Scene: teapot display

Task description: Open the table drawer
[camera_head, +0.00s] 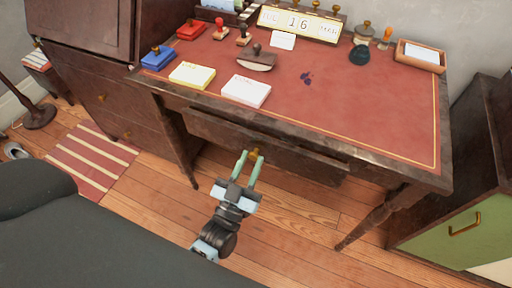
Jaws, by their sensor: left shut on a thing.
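The table (370,130) is dark wood with a red top. Its drawer (305,165) is a long dark front under the near edge of the top. A small brass knob (255,153) sits near the middle of the drawer front. My left gripper (254,157) reaches up from below with its two pale green fingers at either side of the knob, shut on it. My right gripper is not in view.
On the table top are a yellow note pad (192,76), a white note pad (246,91), a stamp blotter (257,61), a calendar (299,23) and a wooden tray (420,58). A green-fronted cabinet (450,230) stands at the right. The wooden floor below the drawer is clear.

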